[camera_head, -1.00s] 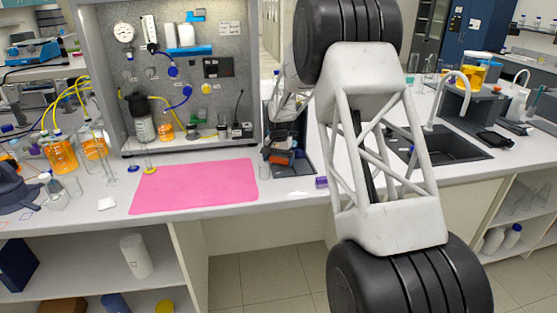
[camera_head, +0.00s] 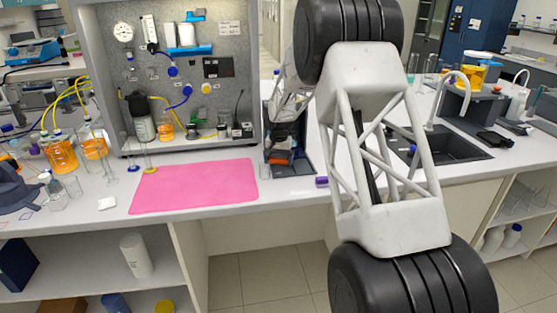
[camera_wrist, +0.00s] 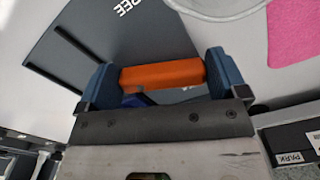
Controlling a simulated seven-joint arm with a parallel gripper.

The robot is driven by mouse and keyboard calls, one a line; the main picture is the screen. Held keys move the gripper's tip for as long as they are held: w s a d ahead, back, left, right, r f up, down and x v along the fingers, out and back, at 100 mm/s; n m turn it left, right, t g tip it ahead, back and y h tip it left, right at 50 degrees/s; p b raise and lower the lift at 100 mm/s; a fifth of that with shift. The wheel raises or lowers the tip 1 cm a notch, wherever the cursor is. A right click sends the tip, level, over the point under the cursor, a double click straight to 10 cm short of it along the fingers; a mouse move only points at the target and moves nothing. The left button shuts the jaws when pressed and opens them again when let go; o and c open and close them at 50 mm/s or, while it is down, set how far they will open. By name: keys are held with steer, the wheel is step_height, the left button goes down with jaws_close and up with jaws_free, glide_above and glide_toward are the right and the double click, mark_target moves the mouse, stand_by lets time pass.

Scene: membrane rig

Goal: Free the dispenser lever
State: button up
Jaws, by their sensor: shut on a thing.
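An orange bar (camera_wrist: 162,74), which looks like the lever's handle, lies crosswise between the blue fingers of my gripper (camera_wrist: 160,68) in the wrist view. The fingers are shut on its two ends. Behind it is a dark grey plate (camera_wrist: 100,38) with white letters ending in "REE". A box with a "PARK" label (camera_wrist: 289,159) shows at the lower right. In the head view, the orange part (camera_head: 280,157) shows small on a dark base (camera_head: 303,168) right of the pink mat. How the lever joins the dispenser is hidden.
The pink mat (camera_head: 195,186) lies clear on the white bench. A grey panel (camera_head: 225,30) with gauge, bottles and tubing stands behind it. A small purple item (camera_head: 321,182) lies near the bench's front edge. The sink (camera_head: 455,148) is at the right.

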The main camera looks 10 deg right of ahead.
steer(key=n, duration=0.2)
steer(key=s+n, duration=0.1)
steer(key=n, duration=0.2)
steer(key=shift+d, duration=0.15)
steer(key=n, duration=0.5)
steer(key=shift+s+d, duration=0.3)
steer(key=shift+s, duration=0.1)
steer(key=shift+n, duration=0.3)
steer(key=o, duration=0.6)
steer(key=shift+r, duration=0.15)
step_height(320, 180, up, 8)
steer(key=shift+f, duration=0.25)
